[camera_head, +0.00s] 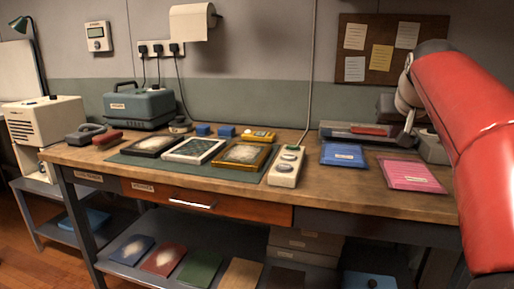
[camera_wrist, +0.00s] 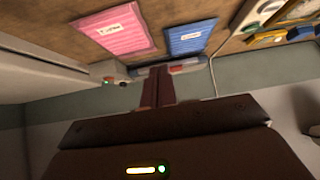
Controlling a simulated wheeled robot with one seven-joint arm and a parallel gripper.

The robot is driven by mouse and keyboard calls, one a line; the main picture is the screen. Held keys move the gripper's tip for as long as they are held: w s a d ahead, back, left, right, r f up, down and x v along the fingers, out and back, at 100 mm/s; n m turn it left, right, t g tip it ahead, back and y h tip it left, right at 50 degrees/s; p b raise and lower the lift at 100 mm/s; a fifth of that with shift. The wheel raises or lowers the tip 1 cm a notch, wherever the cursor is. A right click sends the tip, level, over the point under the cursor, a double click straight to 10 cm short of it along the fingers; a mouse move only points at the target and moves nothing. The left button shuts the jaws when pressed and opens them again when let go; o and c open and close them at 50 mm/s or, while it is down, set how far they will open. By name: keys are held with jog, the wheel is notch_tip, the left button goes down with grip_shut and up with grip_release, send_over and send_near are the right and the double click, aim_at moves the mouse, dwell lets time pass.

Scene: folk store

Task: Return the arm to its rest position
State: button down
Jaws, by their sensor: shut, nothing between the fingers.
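My red arm fills the right side of the head view, bent over the right end of the workbench (camera_head: 330,200). My gripper (camera_wrist: 158,72) shows in the wrist view as two dark fingers side by side. They are shut with nothing between them. In the head view its end is partly hidden behind the red arm, so its height above the bench is hard to tell. A pink packet (camera_head: 411,175) and a blue packet (camera_head: 343,154) lie on the bench near it. In the wrist view the pink packet (camera_wrist: 115,32) and blue packet (camera_wrist: 192,37) lie beyond the fingertips.
A green mat (camera_head: 250,176) bears several framed pieces. A white power strip (camera_head: 286,166) lies beside it. A grey-blue case (camera_head: 138,108) stands at the back left. The orange drawer (camera_head: 208,203) appears closed. A corkboard (camera_head: 381,46) hangs on the wall behind the right end.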

jog(key=s+a+f+n+g+y, duration=0.1)
jog(key=s+a+f, duration=0.4)
jog(key=s+f, duration=0.3)
jog(key=s+a+f+n+g, duration=0.1)
jog(key=s+a+f, duration=0.4)
jog(key=s+f, duration=0.4)
jog(key=s+a+f+n+g+y, duration=0.1)
jog(key=s+a+f, duration=0.3)
jog(key=s+f, duration=0.5)
jog(key=shift+s+a+f+y, duration=0.2)
jog(key=shift+a+f+y, duration=0.1)
jog(key=shift+a+f, duration=0.15)
